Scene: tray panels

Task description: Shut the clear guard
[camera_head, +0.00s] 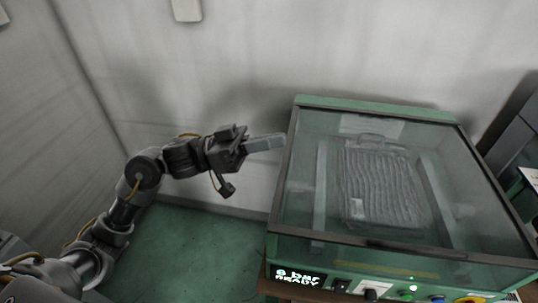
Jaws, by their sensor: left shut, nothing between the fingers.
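The clear guard (300,212) is a see-through panel with a dark frame. It lies over the top of a green machine (375,107). Its front edge appears down along the machine's front, and no gap shows there; I cannot tell if it is fully seated. My left gripper (278,143) is shut and empty, beside the guard's left edge near the back. My right gripper is not in view.
A grey ribbed block (380,188) lies under the guard. The front panel has a lit display (298,277) reading "8 bar READY", plus several knobs and buttons. Pale walls stand behind and left. Green floor (190,245) is free left of the machine. Dark equipment (512,135) stands at the right.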

